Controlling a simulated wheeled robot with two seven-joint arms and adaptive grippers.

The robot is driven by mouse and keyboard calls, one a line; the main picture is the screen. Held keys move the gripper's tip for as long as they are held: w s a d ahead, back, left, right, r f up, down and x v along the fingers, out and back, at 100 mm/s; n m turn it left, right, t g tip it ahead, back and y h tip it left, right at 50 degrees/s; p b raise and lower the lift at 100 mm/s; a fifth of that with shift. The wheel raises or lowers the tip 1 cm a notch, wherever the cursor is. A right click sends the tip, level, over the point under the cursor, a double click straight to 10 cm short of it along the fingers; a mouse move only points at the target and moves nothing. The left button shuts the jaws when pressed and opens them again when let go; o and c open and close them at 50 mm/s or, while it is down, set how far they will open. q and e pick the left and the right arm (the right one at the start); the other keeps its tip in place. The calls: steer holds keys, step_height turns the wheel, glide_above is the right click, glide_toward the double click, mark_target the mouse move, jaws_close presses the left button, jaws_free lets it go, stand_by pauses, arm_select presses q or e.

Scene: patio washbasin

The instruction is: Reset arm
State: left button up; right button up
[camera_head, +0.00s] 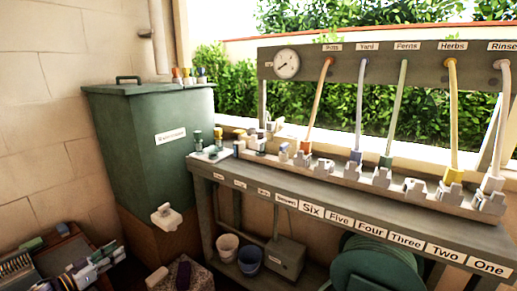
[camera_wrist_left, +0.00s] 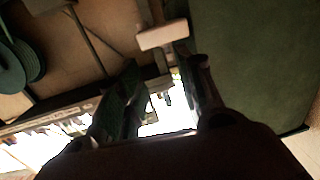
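My left gripper (camera_wrist_left: 160,78) shows in the left wrist view as two dark fingers spread apart, with a bright gap between them. Nothing is visibly held there. A pale tap-like block shows beyond the fingertips, apart from them as far as I can tell. In the head view I cannot clearly pick out the left gripper. My right gripper shows in neither view.
A green tank (camera_head: 150,145) with a white tap (camera_head: 166,216) stands left of a grey bench (camera_head: 260,183). Several hoses hang from the labelled panel (camera_head: 420,72). Below are two buckets, a grey box (camera_head: 284,257) and a green reel (camera_head: 375,265). A cluttered tray lies lower left.

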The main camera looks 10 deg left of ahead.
arm_select(q)
steer(key=s+d+f+n+g+y, duration=0.25)
steer(key=d+f, duration=0.45)
steer(key=d, duration=0.5)
steer(key=s+d+f+n+g+y, duration=0.15)
steer(key=s+d+f+y, duration=0.35)
steer(key=d, duration=0.7)
steer(key=s+d+r+g, duration=0.3)
steer(key=s+d+g, duration=0.1)
steer(key=s+d, duration=0.3)
steer(key=s+d+r+m+g+p, duration=0.1)
steer(key=s+d+r+g, duration=0.2)
steer(key=s, duration=0.9)
steer(key=d+g+h, duration=0.1)
steer(key=d, duration=0.2)
steer(key=shift+d+g, duration=0.3)
steer(key=shift+d, duration=0.05)
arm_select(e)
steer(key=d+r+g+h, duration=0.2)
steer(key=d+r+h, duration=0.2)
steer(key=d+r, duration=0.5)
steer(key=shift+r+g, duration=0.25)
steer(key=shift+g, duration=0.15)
arm_select(q)
steer(key=shift+w+f+p, duration=0.15)
steer(key=shift+p, duration=0.4)
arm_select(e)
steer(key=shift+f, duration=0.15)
